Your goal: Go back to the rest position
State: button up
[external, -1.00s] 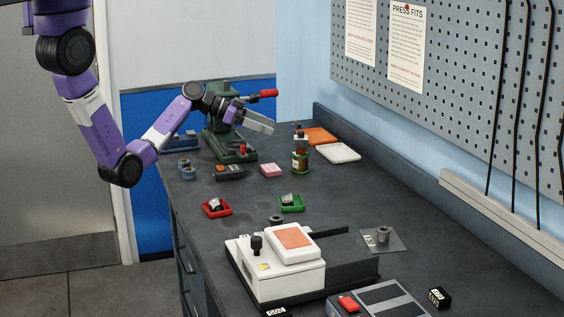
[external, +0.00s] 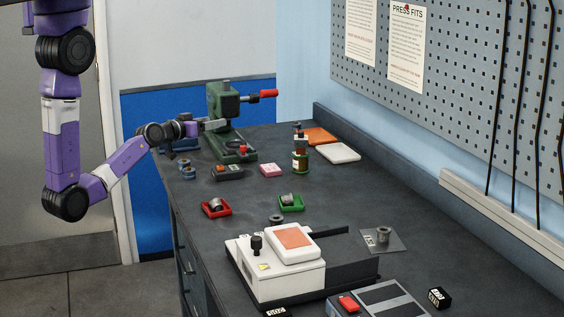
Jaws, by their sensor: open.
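My purple and white arm hangs at the left, with its elbow low beside the bench's far left corner. My gripper (external: 214,125) points right at the end of the arm, in front of the green press (external: 222,102) at the back of the bench. It is small in this view, and no object shows between its fingers. I cannot tell whether it touches the press.
Blue items (external: 181,146) sit near my wrist. Floor left of the bench is open.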

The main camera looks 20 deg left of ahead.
jog(key=s+a+n+y, duration=0.1)
jog(key=s+a, duration=0.4)
jog(key=s, duration=1.2)
jog(key=s+a+f+n+g+y, duration=0.1)
jog(key=s+a+y, duration=0.3)
jog(key=s, duration=1.3)
jog(key=shift+s+a+g, duration=0.3)
jog(key=shift+s+a, duration=0.05)
jog(key=shift+a, duration=0.2)
